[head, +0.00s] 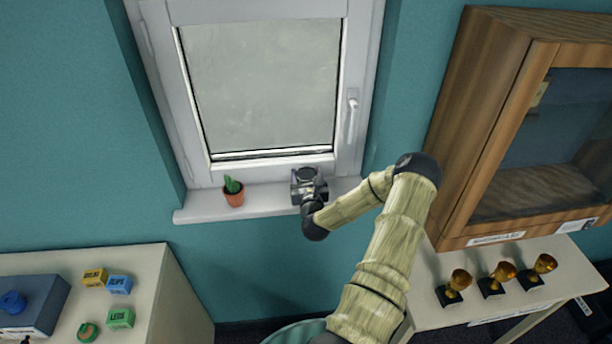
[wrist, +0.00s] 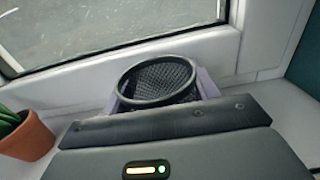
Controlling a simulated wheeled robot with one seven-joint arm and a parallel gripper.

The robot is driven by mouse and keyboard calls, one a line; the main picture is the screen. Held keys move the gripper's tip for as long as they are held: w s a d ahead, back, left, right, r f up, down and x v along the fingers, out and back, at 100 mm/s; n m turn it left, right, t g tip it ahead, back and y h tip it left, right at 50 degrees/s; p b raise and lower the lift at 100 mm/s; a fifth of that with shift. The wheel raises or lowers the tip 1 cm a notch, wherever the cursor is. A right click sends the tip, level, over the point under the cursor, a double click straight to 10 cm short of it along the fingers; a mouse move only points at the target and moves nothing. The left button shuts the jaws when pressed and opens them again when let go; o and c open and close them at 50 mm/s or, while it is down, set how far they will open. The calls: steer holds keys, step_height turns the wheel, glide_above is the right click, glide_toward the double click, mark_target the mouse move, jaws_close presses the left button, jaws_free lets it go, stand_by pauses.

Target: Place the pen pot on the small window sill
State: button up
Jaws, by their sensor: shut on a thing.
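The pen pot (wrist: 158,82) is a round black mesh cup, seen in the wrist view between my gripper's fingers, upright, with its rim showing. My gripper (head: 308,180) is shut on it. In the head view only the pot's dark rim (head: 306,173) shows, and my gripper hides the rest. The pot is over the white window sill (head: 268,202), to the right of the middle and close to the window frame. Its base is hidden, so I cannot tell whether it touches the sill.
A small cactus in a terracotta pot (head: 233,193) stands on the sill to the left; it also shows in the wrist view (wrist: 27,138). The closed window (head: 262,85) is behind. A wooden cabinet (head: 490,110) and several gold trophies (head: 502,272) are at the right.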

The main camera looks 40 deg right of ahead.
steer(key=o, duration=1)
steer(key=shift+f, duration=0.1)
steer(key=shift+w+a, duration=0.15)
steer(key=shift+s+r, duration=0.2)
steer(key=shift+s+f, duration=0.2)
steer(key=shift+s, duration=0.15)
steer(key=b+v, duration=0.4)
steer(key=v, duration=0.7)
steer(key=shift+a+r, duration=0.1)
steer(key=shift+a, duration=0.1)
